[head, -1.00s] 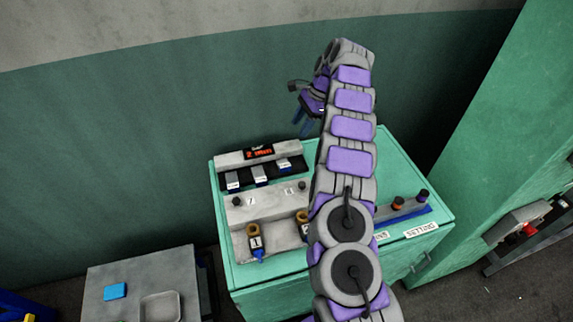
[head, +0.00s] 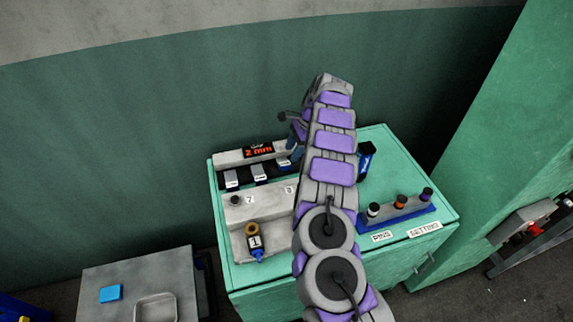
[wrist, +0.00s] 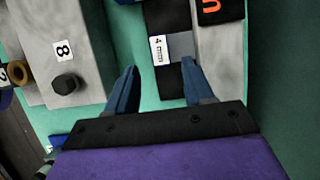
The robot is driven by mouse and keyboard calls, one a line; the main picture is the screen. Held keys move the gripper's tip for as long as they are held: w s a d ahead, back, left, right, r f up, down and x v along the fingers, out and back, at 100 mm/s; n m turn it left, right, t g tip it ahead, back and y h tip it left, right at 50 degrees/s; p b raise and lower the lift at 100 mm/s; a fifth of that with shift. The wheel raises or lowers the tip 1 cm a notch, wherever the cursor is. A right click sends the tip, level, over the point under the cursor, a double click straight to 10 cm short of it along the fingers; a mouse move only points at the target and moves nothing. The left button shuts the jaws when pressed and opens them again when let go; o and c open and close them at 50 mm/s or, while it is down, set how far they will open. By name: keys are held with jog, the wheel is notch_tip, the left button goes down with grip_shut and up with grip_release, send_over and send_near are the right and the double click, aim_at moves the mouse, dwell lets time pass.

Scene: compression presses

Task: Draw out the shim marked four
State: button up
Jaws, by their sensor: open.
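The shim marked four (wrist: 158,50) has a white label and a grey body and sits in a slot of the black rack (wrist: 167,14). In the wrist view it lies just beyond my gripper (wrist: 160,68), whose two blue fingers are open and apart, with nothing between them. The fingertips do not visibly touch the shim. In the head view the rack holds several shims, and the rightmost (head: 284,163) appears to be this one; its number is too small to read there. My gripper (head: 297,135) is above the rack's right end, partly hidden by my arm.
A red "2 mm" display (head: 259,153) stands behind the rack. In front is a grey block (wrist: 35,40) marked 8, with a dark bolt (wrist: 68,85). A pin holder (head: 397,215) is at the right. A grey table (head: 110,275) with a blue piece stands left.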

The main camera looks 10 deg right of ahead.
aim_at(286, 163)
jog(key=b+x, duration=0.1)
jog(key=x, duration=0.5)
jog(key=shift+a+f, duration=0.1)
jog(key=shift+f, duration=0.15)
jog(key=shift+c, duration=0.4)
grip_shut()
